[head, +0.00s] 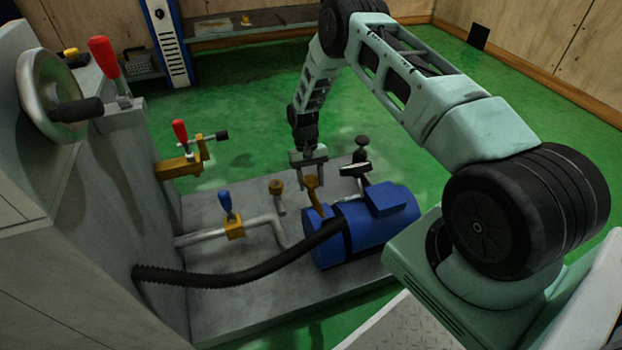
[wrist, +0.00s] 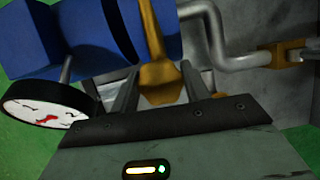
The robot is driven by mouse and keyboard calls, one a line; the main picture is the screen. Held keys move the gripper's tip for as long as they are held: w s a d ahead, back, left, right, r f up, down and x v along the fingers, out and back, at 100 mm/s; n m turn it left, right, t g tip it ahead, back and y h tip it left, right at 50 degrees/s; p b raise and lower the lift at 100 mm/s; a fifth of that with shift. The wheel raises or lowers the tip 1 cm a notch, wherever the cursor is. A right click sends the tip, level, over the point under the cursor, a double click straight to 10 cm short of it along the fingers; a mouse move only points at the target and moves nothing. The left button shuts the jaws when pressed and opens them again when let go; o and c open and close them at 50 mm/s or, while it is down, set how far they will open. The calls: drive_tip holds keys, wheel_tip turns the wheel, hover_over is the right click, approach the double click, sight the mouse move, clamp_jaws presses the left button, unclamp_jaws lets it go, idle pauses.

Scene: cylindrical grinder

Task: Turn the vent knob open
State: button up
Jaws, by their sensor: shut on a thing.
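A brass-coloured knob (head: 314,194) with a tapered stem stands on the near end of a blue cylindrical unit (head: 362,228). It shows large in the middle of the wrist view (wrist: 160,82), in front of the blue body. My gripper (head: 310,178) reaches down from above, with one finger on each side of the brass knob, and is shut on it. In the wrist view the two dark fingers flank its wide part. No label shows, and its turn angle cannot be read.
A white-faced gauge (wrist: 45,105) and a black knob (head: 361,141) are close to my gripper. A blue-handled valve (head: 227,203), a second brass fitting (head: 277,188) and a black hose (head: 220,280) lie to the left. Green floor is free behind.

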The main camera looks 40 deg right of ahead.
drive_tip(key=shift+n, duration=0.4)
drive_tip(key=o, duration=1)
drive_tip(key=shift+r, duration=0.1)
drive_tip(key=p+v, duration=0.4)
drive_tip(key=v, duration=1.3)
drive_tip(key=shift+a+r, duration=0.1)
drive_tip(key=shift+r, duration=0.05)
